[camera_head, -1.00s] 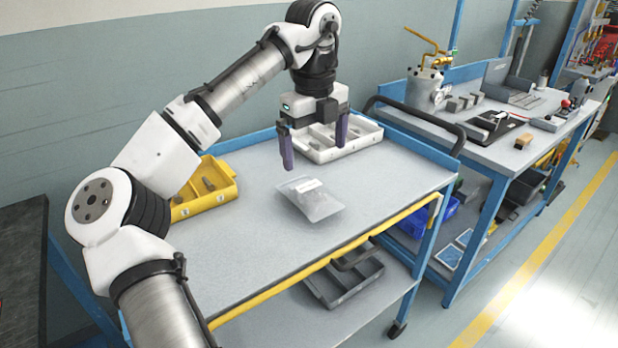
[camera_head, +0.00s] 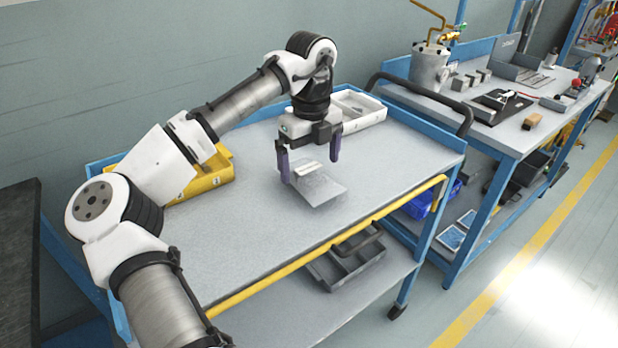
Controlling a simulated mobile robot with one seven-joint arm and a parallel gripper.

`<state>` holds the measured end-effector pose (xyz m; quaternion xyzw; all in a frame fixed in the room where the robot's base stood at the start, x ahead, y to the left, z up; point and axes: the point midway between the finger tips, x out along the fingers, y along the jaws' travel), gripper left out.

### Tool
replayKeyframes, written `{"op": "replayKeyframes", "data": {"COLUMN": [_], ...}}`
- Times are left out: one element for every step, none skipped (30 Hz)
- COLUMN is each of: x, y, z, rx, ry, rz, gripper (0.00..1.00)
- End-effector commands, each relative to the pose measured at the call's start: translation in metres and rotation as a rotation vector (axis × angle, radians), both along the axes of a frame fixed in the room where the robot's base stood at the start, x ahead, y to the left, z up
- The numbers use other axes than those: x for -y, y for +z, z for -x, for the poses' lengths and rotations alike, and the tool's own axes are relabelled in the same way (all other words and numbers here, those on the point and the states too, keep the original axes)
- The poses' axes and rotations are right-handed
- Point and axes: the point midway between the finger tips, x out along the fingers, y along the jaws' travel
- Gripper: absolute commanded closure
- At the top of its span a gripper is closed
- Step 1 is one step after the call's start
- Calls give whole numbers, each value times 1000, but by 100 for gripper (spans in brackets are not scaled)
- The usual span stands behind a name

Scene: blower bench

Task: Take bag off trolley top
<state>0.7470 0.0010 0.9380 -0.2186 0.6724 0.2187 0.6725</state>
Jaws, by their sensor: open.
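The bag (camera_head: 322,187) is a clear, flat plastic pouch with a white label strip along its upper edge. It lies on the grey trolley top (camera_head: 240,240), right of the middle. My gripper (camera_head: 310,170) points down over the bag's labelled end, with one dark purple finger to the left of the label and the other to the right. The jaws are open. I cannot tell whether the fingertips touch the bag or the trolley top.
A yellow bin (camera_head: 208,180) stands at the trolley's left back, and a white divided tray (camera_head: 362,112) at its right back. A yellow bar (camera_head: 330,247) runs along the front edge. A blue-framed workbench (camera_head: 510,135) stands to the right.

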Motion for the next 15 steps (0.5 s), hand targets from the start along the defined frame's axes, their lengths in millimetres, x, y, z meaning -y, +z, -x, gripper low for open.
{"op": "replayKeyframes", "data": {"x": [-3,-4,-5,-4,-4,-4,-3,-3,-3,-3,-3,-3,-3,-3,-3], "y": [-7,-11,-18,-22,-26,-31,-33,-35,-37,-38,-38,-38,-38,-38,-38], "z": [-1,-2,-3,-3,-3,-3,-3,-3,-3,-3,-3,-3,-3,-3,-3], "rx": [-2,-2,-2,-2,-1,-1,-1,0,0,0,0,0,0,0,0], "ry": [2,1,2,1,0,0,0,0,0,0,0,0,0,0,0], "rz": [-2,-3,-2,-2,-2,-2,-1,0,0,0,0,0,0,0,0], "gripper": [1,1,1,1,1,1,1,1,1,1,1,1,1,1,1]}}
